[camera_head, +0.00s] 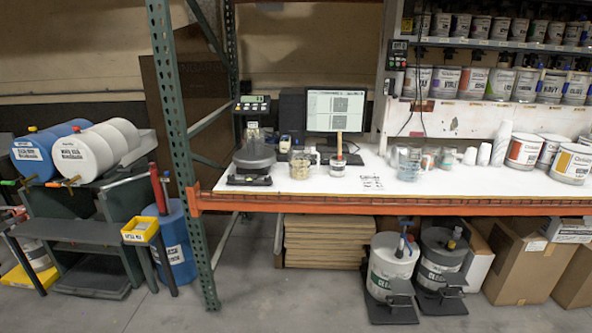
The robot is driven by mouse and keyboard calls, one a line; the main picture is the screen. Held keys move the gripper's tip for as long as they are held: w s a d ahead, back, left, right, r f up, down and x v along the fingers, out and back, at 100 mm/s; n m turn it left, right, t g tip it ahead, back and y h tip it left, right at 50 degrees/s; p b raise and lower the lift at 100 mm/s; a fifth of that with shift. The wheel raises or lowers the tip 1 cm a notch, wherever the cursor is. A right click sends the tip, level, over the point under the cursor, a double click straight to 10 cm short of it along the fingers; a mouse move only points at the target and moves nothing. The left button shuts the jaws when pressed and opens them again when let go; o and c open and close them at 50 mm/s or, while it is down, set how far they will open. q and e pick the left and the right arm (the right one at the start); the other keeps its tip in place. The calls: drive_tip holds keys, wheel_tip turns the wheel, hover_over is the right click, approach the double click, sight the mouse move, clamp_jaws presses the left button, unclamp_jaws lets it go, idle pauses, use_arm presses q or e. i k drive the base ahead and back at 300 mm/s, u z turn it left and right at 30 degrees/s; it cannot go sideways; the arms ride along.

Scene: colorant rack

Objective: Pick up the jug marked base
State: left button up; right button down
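I cannot make out a label reading "base" on any container. A clear measuring jug (409,163) stands on the white tabletop (245,204), right of the monitor. A smaller see-through cup (300,164) with pale brownish contents stands in front of the monitor. A small jar (253,133) shows at the digital scale (252,162) on the left. Neither of my grippers is in view.
An orange beam (380,204) and green upright (178,130) frame the table. Labelled cans (571,163) stand at its right. Drums (391,268) and cardboard boxes (520,262) sit below. A drum stand (75,210) is at left. The front floor is clear.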

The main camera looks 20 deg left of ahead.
sight(298, 157)
drive_tip(key=z, duration=0.45)
drive_tip(key=i, duration=0.6)
drive_tip(key=z, duration=0.7)
drive_tip(key=i, duration=1.7)
drive_tip(key=u, duration=1.2)
drive_tip(key=i, duration=0.5)
drive_tip(key=u, duration=0.4)
